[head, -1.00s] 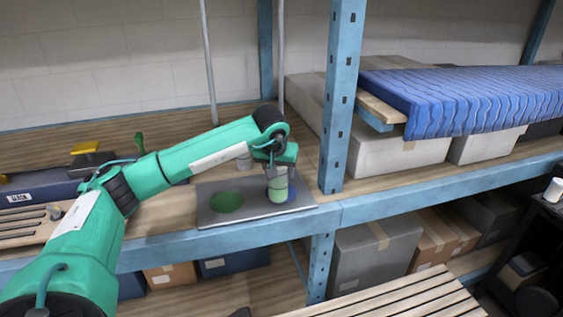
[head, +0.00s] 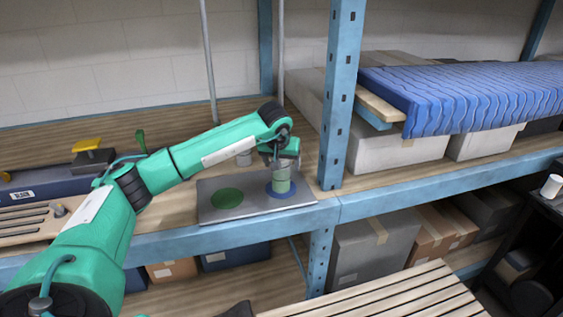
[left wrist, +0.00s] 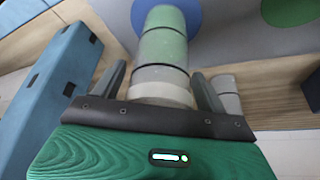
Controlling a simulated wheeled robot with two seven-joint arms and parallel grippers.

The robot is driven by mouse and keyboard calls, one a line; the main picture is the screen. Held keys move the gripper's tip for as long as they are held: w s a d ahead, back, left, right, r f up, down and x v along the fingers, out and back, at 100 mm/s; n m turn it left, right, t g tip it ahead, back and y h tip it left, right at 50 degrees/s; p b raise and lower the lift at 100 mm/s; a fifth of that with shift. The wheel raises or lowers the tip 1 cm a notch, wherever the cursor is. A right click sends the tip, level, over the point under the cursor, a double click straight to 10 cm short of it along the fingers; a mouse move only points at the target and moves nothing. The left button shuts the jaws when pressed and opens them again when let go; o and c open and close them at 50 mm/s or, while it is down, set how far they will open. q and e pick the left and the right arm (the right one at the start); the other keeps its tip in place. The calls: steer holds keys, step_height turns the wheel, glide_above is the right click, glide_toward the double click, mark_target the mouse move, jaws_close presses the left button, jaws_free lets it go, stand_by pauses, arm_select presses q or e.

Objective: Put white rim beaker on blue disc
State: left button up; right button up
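The white rim beaker (head: 281,184) is green with a pale rim and stands upright on the blue disc (head: 292,193) at the right of the grey mat. In the left wrist view the beaker (left wrist: 163,50) reaches away from me, with its far end over the blue disc (left wrist: 193,12). My left gripper (head: 280,165) is at the beaker's top. Its fingers (left wrist: 160,72) lie either side of the beaker, with narrow gaps showing, so it looks open. My right gripper is not in view.
The grey mat (head: 240,211) also carries a green disc (head: 227,198). A grey cylinder (head: 244,158) stands behind the mat. A blue shelf post (head: 336,120) rises close on the right. A dark blue case (head: 40,187) sits at the left.

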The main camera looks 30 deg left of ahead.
arm_select(q)
steer(key=shift+r, duration=0.1)
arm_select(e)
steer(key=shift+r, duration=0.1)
arm_select(q)
steer(key=shift+r, duration=0.15)
steer(key=s+d+r+b, duration=0.1)
steer(key=s+d+b, duration=0.2)
steer(key=s, duration=0.8)
steer(key=shift+s+d+b, duration=0.3)
steer(key=shift+d, duration=0.4)
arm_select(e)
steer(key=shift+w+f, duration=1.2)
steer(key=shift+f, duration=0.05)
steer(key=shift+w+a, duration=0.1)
